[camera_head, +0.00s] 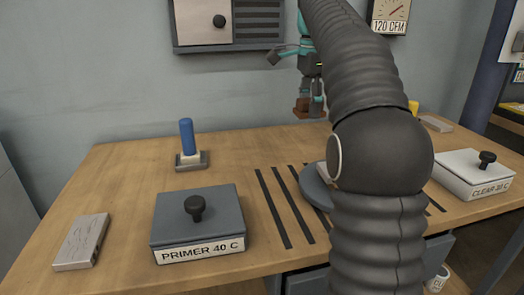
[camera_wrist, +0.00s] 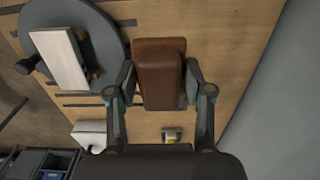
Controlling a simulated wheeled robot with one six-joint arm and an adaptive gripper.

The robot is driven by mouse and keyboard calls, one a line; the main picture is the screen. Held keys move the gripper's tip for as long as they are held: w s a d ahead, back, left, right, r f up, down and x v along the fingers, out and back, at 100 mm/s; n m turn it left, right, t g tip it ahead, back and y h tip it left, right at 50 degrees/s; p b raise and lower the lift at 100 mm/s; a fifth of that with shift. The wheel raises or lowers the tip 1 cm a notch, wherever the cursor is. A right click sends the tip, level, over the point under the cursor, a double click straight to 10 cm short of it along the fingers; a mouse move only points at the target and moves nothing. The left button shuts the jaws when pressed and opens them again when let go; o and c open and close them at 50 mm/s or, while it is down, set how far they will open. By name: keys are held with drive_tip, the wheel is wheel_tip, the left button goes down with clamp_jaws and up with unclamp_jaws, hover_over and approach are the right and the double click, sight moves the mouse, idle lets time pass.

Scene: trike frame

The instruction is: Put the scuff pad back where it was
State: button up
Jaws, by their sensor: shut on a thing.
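A brown block, which looks like the scuff pad (camera_head: 302,107), is held between the fingers of my gripper (camera_head: 312,104), above the back of the wooden bench (camera_head: 120,175). In the wrist view the pad (camera_wrist: 160,72) fills the space between the two fingertips (camera_wrist: 160,88), with a finger against each side. It is clear of the bench. No marked spot for the pad can be made out. My arm hides part of the bench in the head view.
A blue-handled tool (camera_head: 187,138) stands on a small base. A PRIMER 40 C box (camera_head: 197,222) and a grey block (camera_head: 82,242) are at left. A CLEAR box (camera_head: 472,178) is at right. A grey disc (camera_wrist: 103,28) carries a pale block (camera_wrist: 62,58). Dark strips cross the bench.

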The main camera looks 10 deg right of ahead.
hover_over(262, 153)
wheel_tip(262, 153, down, 7)
drive_tip(key=shift+s+r, duration=0.1)
drive_tip(key=shift+r, duration=0.1)
drive_tip(key=shift+f+b, duration=0.7)
drive_tip(key=shift+f, duration=1.35)
drive_tip(key=o, duration=1.1)
drive_tip(key=shift+f, duration=0.1)
wheel_tip(262, 153, up, 12)
drive_tip(key=p, duration=0.1)
